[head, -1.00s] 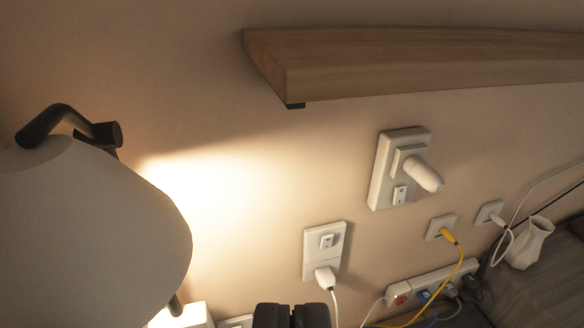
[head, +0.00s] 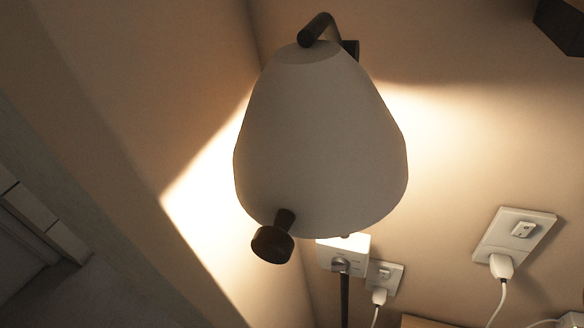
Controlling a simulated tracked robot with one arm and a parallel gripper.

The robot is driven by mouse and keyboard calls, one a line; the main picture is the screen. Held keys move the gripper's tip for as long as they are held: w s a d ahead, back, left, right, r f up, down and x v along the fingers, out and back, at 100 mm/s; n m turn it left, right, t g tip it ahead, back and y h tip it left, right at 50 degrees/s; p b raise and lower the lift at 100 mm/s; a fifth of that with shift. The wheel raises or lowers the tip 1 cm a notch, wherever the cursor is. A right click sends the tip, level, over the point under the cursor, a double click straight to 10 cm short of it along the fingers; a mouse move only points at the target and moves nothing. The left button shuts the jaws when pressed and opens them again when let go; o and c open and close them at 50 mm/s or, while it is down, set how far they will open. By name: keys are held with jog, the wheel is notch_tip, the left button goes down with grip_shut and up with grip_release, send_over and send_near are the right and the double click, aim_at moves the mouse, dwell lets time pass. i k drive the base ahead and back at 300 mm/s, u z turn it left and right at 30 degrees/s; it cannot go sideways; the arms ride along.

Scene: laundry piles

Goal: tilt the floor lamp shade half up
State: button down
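The lamp shade (head: 320,140), a pale tapered cone with a lit wall behind it, hangs in the upper middle of the head view. Its narrow end is up and its wide end faces down, leaning slightly. A dark bent arm (head: 322,28) joins it at the top, near a dark mount (head: 351,48) on the wall. A dark round knob (head: 272,245) on a short stem sticks out from its lower left edge. My gripper is not in view. The inside of the shade is hidden.
Below the shade is a white socket box (head: 343,250) with a plug and a dark vertical rod or cable. A small outlet (head: 384,275) and a larger outlet (head: 514,238) with a white plug are right. A dark block (head: 562,26) is top right. A wall corner is left.

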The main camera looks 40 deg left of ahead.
aim_at(319, 152)
jog(key=u, duration=1.5)
jog(key=k, duration=1.2)
jog(key=z, duration=1.45)
jog(key=i, duration=0.5)
jog(key=u, duration=0.05)
